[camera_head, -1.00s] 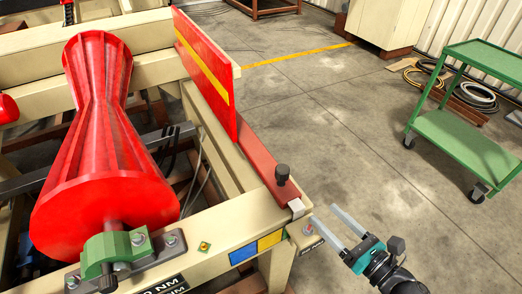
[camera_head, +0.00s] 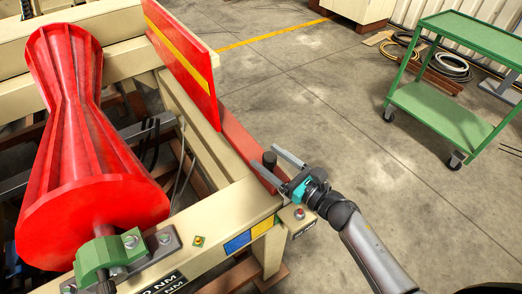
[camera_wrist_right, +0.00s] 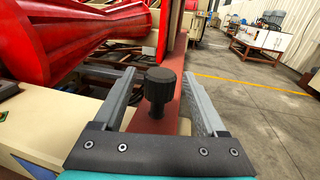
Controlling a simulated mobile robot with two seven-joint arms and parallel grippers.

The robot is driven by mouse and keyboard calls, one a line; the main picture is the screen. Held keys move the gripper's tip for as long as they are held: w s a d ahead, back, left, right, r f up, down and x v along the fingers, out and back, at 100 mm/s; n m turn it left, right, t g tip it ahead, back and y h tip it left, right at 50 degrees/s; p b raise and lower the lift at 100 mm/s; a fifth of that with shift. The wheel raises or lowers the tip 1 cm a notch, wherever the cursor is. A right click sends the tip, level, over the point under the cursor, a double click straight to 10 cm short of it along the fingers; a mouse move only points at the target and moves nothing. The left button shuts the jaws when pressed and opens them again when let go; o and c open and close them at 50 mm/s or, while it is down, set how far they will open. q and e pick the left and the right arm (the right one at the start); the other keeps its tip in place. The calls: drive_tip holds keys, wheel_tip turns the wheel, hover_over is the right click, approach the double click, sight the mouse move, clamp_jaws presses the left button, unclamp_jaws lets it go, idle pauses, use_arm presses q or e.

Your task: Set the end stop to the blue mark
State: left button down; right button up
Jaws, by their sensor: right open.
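The end stop is a red plate with a yellow stripe (camera_head: 186,60), carried on a dark red bar (camera_head: 236,135) along the cream frame. A black knob (camera_head: 269,158) stands on the bar near its front end. My right gripper (camera_head: 266,163) is open, with its fingers around the knob. In the right wrist view the knob (camera_wrist_right: 160,84) stands between the two fingers, with gaps at both sides. The blue mark (camera_head: 237,243) is on the frame's front beam, left of a yellow mark (camera_head: 263,226). My left gripper is not in view.
A large red roller (camera_head: 88,150) with a green bearing block (camera_head: 108,254) lies left of the stop. A small button (camera_head: 299,213) sits on the frame's corner. A green cart (camera_head: 440,115) stands at the right. The floor between is clear.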

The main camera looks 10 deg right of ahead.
sight(261, 153)
drive_tip(key=shift+x, duration=1.65)
drive_tip(key=shift+c, duration=0.2)
clamp_jaws()
